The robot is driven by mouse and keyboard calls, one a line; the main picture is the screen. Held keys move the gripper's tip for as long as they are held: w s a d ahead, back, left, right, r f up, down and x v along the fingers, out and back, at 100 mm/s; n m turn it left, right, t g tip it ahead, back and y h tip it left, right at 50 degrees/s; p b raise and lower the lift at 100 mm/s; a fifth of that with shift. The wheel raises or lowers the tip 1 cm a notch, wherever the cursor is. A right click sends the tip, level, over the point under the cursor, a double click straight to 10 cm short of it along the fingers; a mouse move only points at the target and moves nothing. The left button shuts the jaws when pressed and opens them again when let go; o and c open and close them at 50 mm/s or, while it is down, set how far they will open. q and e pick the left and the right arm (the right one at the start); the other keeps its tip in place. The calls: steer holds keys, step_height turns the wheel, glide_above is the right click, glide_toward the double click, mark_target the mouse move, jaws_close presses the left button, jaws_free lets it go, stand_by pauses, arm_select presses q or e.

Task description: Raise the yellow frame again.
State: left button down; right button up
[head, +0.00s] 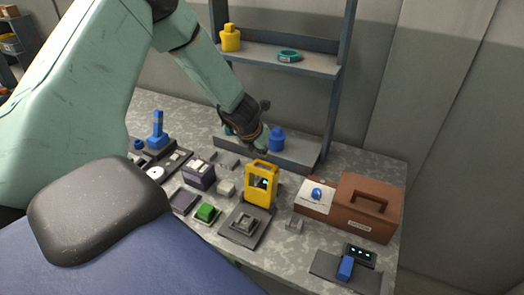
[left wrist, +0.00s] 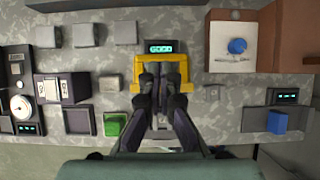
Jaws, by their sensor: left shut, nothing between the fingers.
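The yellow frame (head: 259,201) stands upright on the bench, behind a dark plate with a grey block (head: 243,224). In the left wrist view the frame (left wrist: 184,72) shows from above as a yellow bracket. My left gripper (head: 263,149) hangs just above and behind the frame's top in the head view. In the left wrist view its fingers (left wrist: 160,88) are together and overlap the frame's middle, with nothing seen between them. I cannot tell whether they touch the frame. A small lit display (left wrist: 159,47) lies beyond it. My right gripper is in neither view.
A brown toolbox (head: 365,210) and a white card with a blue knob (head: 317,194) stand to the right. A green block (head: 207,213) and a purple box (head: 198,176) are to the left. A shelf unit (head: 290,61) with a blue bottle (head: 277,140) rises behind.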

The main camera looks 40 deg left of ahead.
arm_select(q)
steer(key=shift+r+p, duration=1.45)
steer(key=shift+r, duration=1.1)
steer(key=s+d+f+m+g, duration=0.1)
steer(key=s+d+f+m, duration=0.4)
steer(key=s+m, duration=0.35)
steer(key=s+d+f+m+g, duration=0.2)
steer(key=s+d+f+m, duration=0.2)
steer(key=s+f+m, duration=0.4)
steer(key=s+d+f+m+g+h, duration=0.1)
steer(key=s+d+m, duration=0.4)
steer(key=s+m, duration=0.45)
steer(key=s+d+m+g, duration=0.1)
steer(key=s+d+m, duration=0.4)
steer(key=s+m, duration=0.5)
step_height(320, 180, down, 25)
steer(key=m+b, duration=0.2)
steer(key=b, duration=2.3)
steer(key=shift+d+f+g, duration=0.2)
steer(key=shift+g, duration=0.1)
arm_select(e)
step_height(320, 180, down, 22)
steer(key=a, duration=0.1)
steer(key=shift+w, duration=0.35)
